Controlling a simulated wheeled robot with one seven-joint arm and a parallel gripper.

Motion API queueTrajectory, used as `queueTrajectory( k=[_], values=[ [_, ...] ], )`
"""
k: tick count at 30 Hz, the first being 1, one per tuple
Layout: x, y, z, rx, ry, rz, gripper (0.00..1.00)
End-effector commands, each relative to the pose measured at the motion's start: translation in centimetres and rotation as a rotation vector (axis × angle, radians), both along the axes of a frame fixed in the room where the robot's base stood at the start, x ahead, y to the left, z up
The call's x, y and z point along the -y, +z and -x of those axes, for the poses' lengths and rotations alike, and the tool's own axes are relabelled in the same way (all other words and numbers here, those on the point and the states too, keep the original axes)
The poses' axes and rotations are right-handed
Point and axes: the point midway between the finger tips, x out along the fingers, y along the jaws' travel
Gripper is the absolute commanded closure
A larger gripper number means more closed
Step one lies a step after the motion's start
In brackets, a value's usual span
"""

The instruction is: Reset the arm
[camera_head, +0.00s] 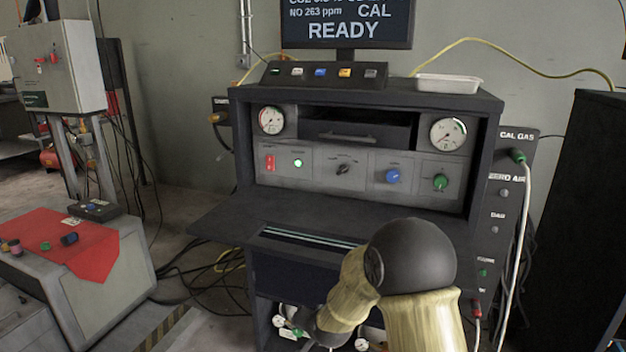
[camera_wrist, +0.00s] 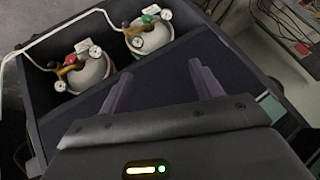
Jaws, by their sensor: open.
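My gripper (camera_wrist: 162,88) shows in the wrist view with its two fingers spread apart and nothing between them. It hangs in front of the lower part of the dark cabinet (camera_wrist: 48,130), over a dark panel. In the head view my arm is bent low in front of the cabinet (camera_head: 480,98), and the gripper itself is hidden there behind the arm or too unclear to make out.
Two gas cylinders (camera_wrist: 88,68) (camera_wrist: 150,36) with gauges stand in the cabinet's lower bay. A shelf (camera_head: 230,222) juts out above. A monitor (camera_head: 345,25) reads READY. A red cloth (camera_head: 62,240) lies on the grey unit at left. Cables (camera_head: 205,285) trail on the floor.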

Motion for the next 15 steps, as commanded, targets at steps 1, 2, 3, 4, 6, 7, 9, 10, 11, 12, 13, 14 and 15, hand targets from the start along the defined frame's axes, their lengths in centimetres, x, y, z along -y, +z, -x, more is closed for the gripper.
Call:
queueTrajectory(
  k=[1,2,3,4,6,7,9,10,11,12,13,14,15],
  values=[
    [1.6,1.4,1.4,-0.024,0.019,0.039,0.35],
    [2.4,2.0,2.3,-0.044,0.033,0.063,0.35],
    [3.6,2.7,3.5,-0.069,0.052,0.095,0.35],
    [4.4,3.1,4.5,-0.089,0.066,0.119,0.35],
    [6.3,4.2,7.0,-0.138,0.097,0.169,0.35],
    [7.2,4.7,8.1,-0.16,0.11,0.191,0.35],
    [9.0,5.6,10.8,-0.211,0.14,0.235,0.35],
    [9.7,6.0,11.9,-0.232,0.152,0.252,0.35],
    [10.4,6.3,13.0,-0.253,0.162,0.266,0.35],
    [11.2,6.6,14.4,-0.28,0.176,0.285,0.35],
    [11.7,6.8,15.4,-0.299,0.186,0.296,0.35],
    [12.2,7.1,16.3,-0.314,0.195,0.307,0.35],
    [12.8,7.3,17.5,-0.337,0.205,0.32,0.35]
  ],
)
